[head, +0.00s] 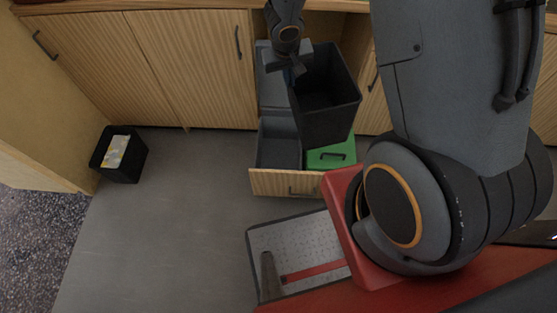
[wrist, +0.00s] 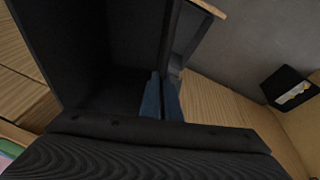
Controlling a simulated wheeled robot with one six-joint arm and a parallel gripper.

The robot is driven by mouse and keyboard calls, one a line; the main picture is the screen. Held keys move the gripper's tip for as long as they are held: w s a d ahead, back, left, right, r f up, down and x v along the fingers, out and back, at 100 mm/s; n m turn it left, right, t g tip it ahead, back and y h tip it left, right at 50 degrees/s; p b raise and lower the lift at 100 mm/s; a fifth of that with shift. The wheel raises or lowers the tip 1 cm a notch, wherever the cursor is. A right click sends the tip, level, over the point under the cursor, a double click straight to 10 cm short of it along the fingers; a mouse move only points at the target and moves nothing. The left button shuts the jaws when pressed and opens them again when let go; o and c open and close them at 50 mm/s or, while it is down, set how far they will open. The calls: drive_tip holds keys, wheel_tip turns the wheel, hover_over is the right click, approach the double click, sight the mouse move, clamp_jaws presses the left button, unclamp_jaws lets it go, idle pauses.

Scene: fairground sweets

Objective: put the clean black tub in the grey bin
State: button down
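The black tub (head: 328,112), empty inside as far as I can see, hangs tilted in my gripper (head: 293,72) above the pulled-out drawer. In the wrist view the tub (wrist: 60,45) fills the left side, and the blue fingertips (wrist: 161,97) are closed on its rim wall. The grey bin (head: 279,143) stands open in the left part of the drawer, below and slightly left of the tub. The tub hides part of the drawer behind it.
A green-lidded bin (head: 331,154) sits beside the grey bin, behind the wooden drawer front (head: 268,184). Another black tub (head: 121,171) with yellow and white contents stands on the floor at left. Wooden cabinets line the back. The floor between is clear.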

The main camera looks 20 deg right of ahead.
drive_tip(key=w+a+f+m+b, duration=0.2)
drive_tip(key=w+a+f+b, duration=0.35)
drive_tip(key=b, duration=1.05)
drive_tip(key=w+a+f+m+b, duration=0.1)
drive_tip(key=w+a+f+b, duration=0.1)
drive_tip(key=w+f+b, duration=1.05)
drive_tip(key=s+a+f+b, duration=0.1)
drive_tip(key=s+f+b, duration=0.2)
drive_tip(key=f+b, duration=0.7)
drive_tip(key=s+f+b, duration=0.2)
drive_tip(key=f+b, duration=0.9)
drive_tip(key=f, duration=0.7)
drive_tip(key=shift+s+a+y, duration=0.3)
drive_tip(key=shift+s+a, duration=0.05)
drive_tip(key=shift+s, duration=0.05)
drive_tip(key=shift+f+b, duration=0.1)
drive_tip(key=shift+b, duration=0.25)
drive_tip(key=c, duration=2.4)
unclamp_jaws()
drive_tip(key=o, duration=0.4)
